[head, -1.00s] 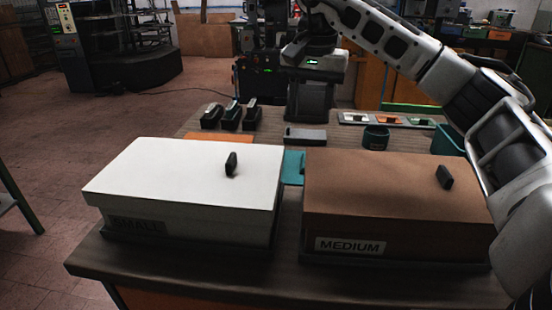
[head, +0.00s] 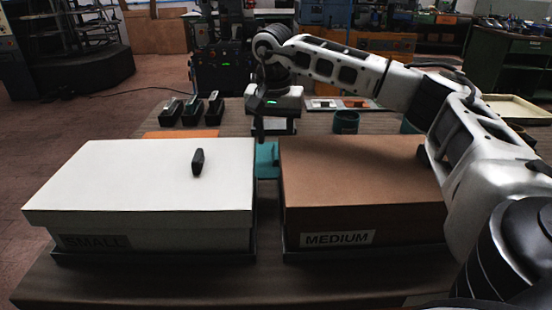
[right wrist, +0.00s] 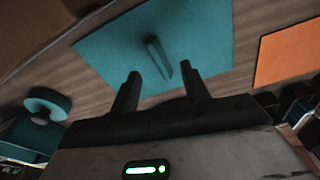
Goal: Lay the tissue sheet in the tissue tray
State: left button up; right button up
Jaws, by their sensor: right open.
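A flat teal sheet with a small upright tab, which I take for the tissue sheet (head: 267,153), lies on the table in the gap between the white and brown boxes. In the right wrist view the teal sheet (right wrist: 110,50) fills the upper middle, its tab standing just beyond my fingertips. My right gripper (right wrist: 160,76) is open and empty, with its fingers pointing at the tab. In the head view my right gripper (head: 259,130) hangs above the sheet's far part. A shallow cream tray (head: 512,109) at the far right may be the tissue tray. My left gripper is not in view.
The white SMALL box (head: 130,185) and brown MEDIUM box (head: 365,175) stand close on both sides of the sheet. An orange sheet (right wrist: 288,52) lies beside it. Several black-handled blocks (head: 193,110) and a teal cup (head: 346,121) stand behind.

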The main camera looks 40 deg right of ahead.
aim_at(276, 152)
jog(key=f, duration=0.4)
jog(key=shift+w+d, duration=0.2)
jog(key=shift+d, duration=0.15)
grip_shut()
jog(key=shift+r, duration=0.1)
